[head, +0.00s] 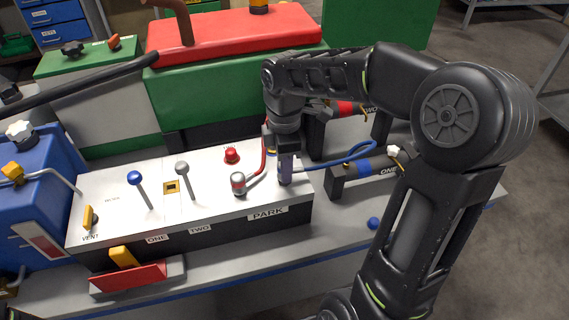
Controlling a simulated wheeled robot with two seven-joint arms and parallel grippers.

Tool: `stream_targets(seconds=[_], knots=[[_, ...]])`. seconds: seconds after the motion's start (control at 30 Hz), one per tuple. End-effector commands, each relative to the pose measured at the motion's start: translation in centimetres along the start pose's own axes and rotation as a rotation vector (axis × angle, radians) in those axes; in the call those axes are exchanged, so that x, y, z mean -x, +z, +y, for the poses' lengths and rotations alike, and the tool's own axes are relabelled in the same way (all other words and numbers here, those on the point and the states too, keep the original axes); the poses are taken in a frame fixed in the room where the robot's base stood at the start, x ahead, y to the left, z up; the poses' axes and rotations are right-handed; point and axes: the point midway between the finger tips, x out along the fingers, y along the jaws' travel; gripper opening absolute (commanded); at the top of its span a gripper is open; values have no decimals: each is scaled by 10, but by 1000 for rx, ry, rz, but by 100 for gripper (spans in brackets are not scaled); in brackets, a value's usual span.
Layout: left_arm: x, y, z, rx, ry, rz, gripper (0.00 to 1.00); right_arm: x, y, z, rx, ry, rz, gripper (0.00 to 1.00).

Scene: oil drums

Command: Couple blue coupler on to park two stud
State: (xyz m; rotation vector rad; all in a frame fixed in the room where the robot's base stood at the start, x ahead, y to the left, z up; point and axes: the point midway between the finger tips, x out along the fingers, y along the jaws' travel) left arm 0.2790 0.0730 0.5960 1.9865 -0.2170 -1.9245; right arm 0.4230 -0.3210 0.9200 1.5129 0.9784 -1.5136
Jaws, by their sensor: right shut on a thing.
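My right gripper (286,163) points down over the right end of the white panel top (215,206), above the PARK label (268,212). It is shut on the blue coupler (285,180), which stands roughly upright and is mostly hidden by the fingers. A blue hose (340,163) runs from it to the right. The stud below is hidden, so I cannot tell whether the coupler sits on it. A red-hosed coupler (238,184) stands on the panel just left of the gripper. My left gripper is not in view.
A red knob (231,155) and two levers, blue-topped (135,178) and grey-topped (182,168), rise from the panel. Right of it stands a black holder marked ONE (362,180), with another marked TWO behind. A blue ball (373,223) is near the bench's front edge.

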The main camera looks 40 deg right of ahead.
Motion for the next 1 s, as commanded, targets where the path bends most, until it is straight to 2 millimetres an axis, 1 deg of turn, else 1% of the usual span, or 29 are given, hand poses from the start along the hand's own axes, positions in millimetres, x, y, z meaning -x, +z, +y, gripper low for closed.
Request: stream_targets(seconds=[0.67, 1.0], knots=[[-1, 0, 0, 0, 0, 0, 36, -3, 0, 0, -3, 1, -1, 0], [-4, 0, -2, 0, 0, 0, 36, -9, 0, 0, -3, 0, -1, 0]])
